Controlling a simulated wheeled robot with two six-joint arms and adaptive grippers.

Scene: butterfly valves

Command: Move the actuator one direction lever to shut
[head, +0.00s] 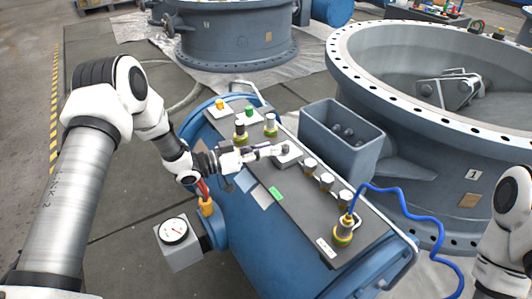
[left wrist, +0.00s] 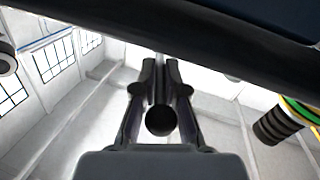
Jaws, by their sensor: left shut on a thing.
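The blue actuator (head: 262,237) lies in the middle of the head view, with a dark grey panel (head: 290,208) on top. My left gripper (head: 272,151) reaches in from the left, low over the middle of this panel. In the left wrist view, my left gripper (left wrist: 160,85) is shut on a dark lever (left wrist: 160,121) with a round end. Its fingers hide most of the lever in the head view, and I cannot read its position. A small grey plate (head: 289,160) shows beside the fingertips. My right arm shows at the right edge, but its gripper is out of view.
Several capped fittings (head: 326,181) stand on the panel; a blue hose (head: 405,205) rises from one near its front. A grey open box (head: 343,150) stands behind. Valve body 1 (head: 420,130) is at the right. A gauge (head: 174,231) sits below my left arm.

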